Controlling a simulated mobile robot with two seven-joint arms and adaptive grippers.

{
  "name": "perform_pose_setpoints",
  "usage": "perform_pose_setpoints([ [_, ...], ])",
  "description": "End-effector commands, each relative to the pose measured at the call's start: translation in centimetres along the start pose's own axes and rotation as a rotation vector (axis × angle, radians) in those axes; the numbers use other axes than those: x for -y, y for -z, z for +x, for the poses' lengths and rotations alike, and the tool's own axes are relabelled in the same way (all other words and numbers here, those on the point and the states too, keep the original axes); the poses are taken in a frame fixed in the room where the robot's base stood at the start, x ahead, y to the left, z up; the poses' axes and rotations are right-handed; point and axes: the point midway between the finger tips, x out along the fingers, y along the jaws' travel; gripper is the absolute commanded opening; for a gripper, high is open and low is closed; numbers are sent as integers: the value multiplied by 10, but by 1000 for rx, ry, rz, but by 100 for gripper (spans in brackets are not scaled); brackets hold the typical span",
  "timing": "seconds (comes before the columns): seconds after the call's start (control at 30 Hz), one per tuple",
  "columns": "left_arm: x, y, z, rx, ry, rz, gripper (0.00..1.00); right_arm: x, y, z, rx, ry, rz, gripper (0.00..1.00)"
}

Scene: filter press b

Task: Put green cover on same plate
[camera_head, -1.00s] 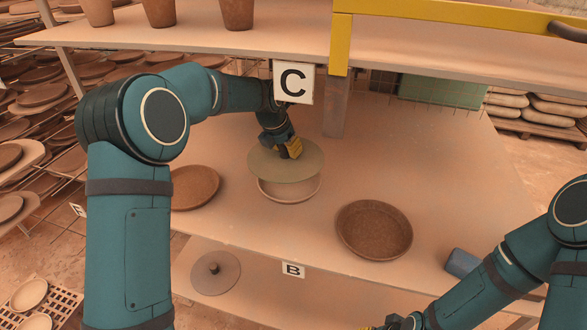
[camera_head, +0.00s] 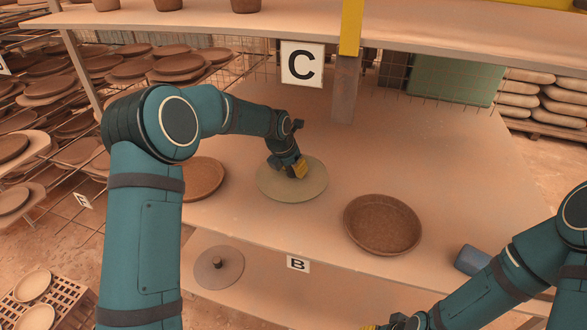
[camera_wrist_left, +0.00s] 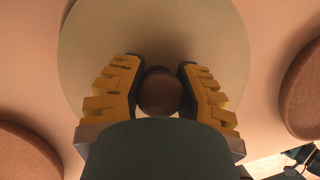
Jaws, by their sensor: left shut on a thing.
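The green cover (camera_head: 305,192) is a flat, pale grey-green disc on the middle shelf board, and it looks about level. In the left wrist view the cover (camera_wrist_left: 95,45) fills the middle, with a round brown knob (camera_wrist_left: 160,93) between the yellow fingers. My left gripper (camera_head: 298,168) is shut on the cover by this knob (camera_wrist_left: 160,93). The pale plate beneath is hidden by the cover, so I cannot tell whether they touch. My right gripper (camera_head: 385,326) shows only as a small piece at the bottom edge; its jaws cannot be judged.
Brown plates stand left (camera_head: 203,178) and right (camera_head: 382,225) of the cover on the board (camera_head: 440,165). A grey lid with a knob (camera_head: 218,267) lies on the lower shelf near sign B (camera_head: 298,264). Sign C (camera_head: 302,64) hangs from the upper shelf (camera_head: 220,30). The back right board is clear.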

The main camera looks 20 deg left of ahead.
Motion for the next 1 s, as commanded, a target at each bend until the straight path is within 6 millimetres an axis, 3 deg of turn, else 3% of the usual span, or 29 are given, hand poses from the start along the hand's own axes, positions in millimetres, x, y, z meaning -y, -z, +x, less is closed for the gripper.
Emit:
perform_pose_setpoints([
  [0.23,0,0,2,1,-1,2,0,-1,0,2,-1,0,0,39],
  [0.27,0,1,2,0,0,2,45,0,0,1,0,0,0,39],
  [0.3,0,0,2,0,0,2,58,0,0,1,-1,0,0,39],
  [0.67,0,-1,-1,1,0,0,58,0,0,-1,0,0,0,39],
  [0.77,0,-2,-11,2,-2,1,58,1,0,-3,1,0,0,39],
  [1.0,0,-3,-58,4,-2,2,58,4,-1,-12,5,0,1,39],
])
